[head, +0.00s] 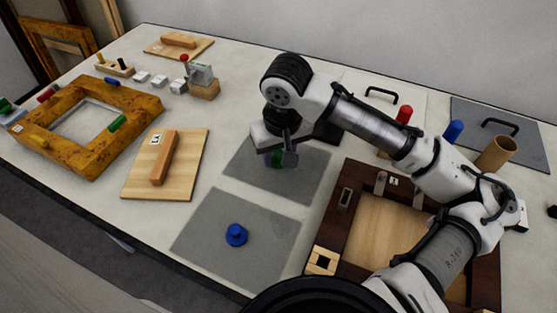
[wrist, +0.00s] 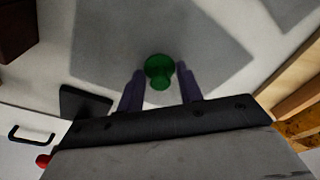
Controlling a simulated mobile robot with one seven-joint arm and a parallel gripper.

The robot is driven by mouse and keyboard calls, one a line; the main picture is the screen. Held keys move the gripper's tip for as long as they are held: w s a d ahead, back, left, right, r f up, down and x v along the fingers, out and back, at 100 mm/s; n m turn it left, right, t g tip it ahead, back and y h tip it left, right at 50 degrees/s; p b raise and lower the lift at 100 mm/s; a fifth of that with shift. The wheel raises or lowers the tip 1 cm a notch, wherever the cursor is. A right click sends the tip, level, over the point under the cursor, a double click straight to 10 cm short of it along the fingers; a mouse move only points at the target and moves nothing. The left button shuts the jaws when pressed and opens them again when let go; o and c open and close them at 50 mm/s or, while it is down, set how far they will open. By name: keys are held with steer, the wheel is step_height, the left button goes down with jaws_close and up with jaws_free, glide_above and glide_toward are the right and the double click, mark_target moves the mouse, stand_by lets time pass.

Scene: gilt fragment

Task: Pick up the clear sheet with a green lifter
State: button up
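A grey, see-through-looking sheet (head: 247,158) lies flat on the table, and it also shows in the wrist view (wrist: 105,50). The green lifter (head: 277,158) stands on it, partly hidden by my gripper in the head view. In the wrist view the green lifter (wrist: 158,69) is between my two fingers. My gripper (head: 283,155) points down at the lifter. Its fingertips (wrist: 160,72) are apart, one on each side, with small gaps visible; contact is hard to tell.
A similar sheet (head: 220,255) with a blue lifter (head: 236,235) lies nearer. A dark wooden frame (head: 329,238) is at the right, under my arm. A wooden board (head: 190,165) and an ornate gilt frame (head: 85,165) are at the left. Red (head: 404,114) and blue handles (head: 453,131) stand behind my arm.

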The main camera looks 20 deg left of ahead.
steer(key=c, duration=0.3)
steer(key=shift+r, duration=0.15)
